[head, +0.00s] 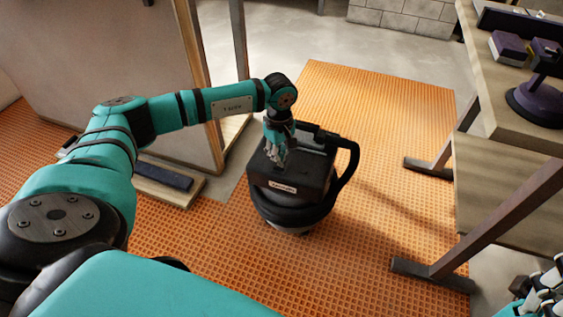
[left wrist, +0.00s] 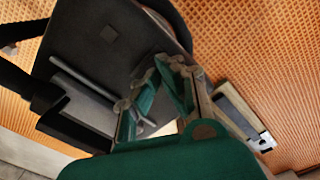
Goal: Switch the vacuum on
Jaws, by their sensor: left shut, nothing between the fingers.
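The vacuum (head: 318,168) is a squat black machine with a round lower rim, a label on its front and a black handle (head: 350,170) at its right. It stands upright on the orange floor. My left gripper (head: 278,160) is shut and empty, pointing down over the left part of its top; I cannot tell whether it touches. In the left wrist view my left fingertips (left wrist: 166,64) are together above the black top (left wrist: 95,55). My right gripper (head: 543,288) shows partly at the lower right corner.
A workbench (head: 510,108) with purple tools (head: 538,100) stands at the right, its legs on the floor. A wooden panel (head: 110,60) stands at the left, with a board (head: 165,190) near its foot. The orange floor (head: 385,150) right of the vacuum is clear.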

